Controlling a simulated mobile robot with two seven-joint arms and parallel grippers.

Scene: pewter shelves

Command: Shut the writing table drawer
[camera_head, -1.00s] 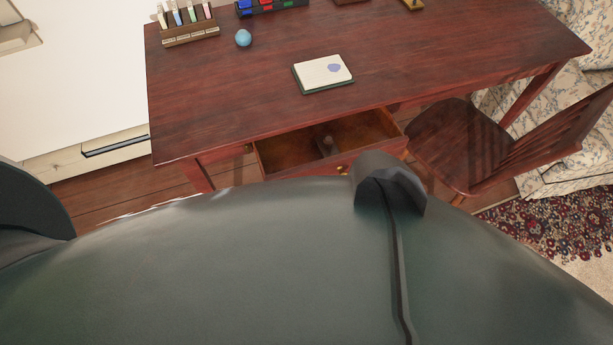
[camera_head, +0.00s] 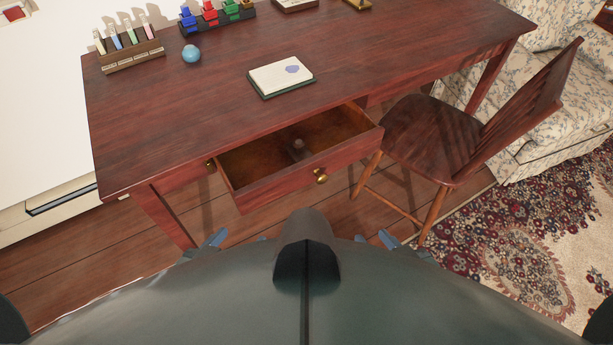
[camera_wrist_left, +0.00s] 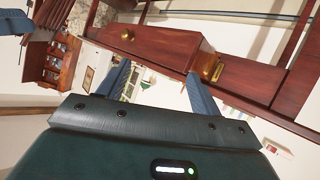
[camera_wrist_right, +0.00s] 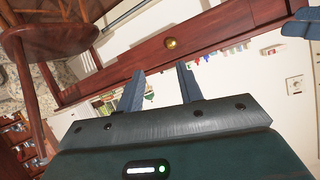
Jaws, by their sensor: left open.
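The drawer front has a brass knob (camera_head: 320,176). My left gripper (camera_head: 238,239) is below and in front of the drawer, apart from it. In the left wrist view (camera_wrist_left: 157,70) its fingers are spread and empty, facing the drawer front (camera_wrist_left: 155,45).
A wooden chair (camera_head: 425,135) stands close at the drawer's right. A notebook (camera_head: 281,77), a blue ball (camera_head: 191,54) and a rack (camera_head: 130,55) lie on the tabletop. A patterned rug (camera_head: 500,240) and a sofa (camera_head: 560,125) are at right. Floor below the drawer is clear.

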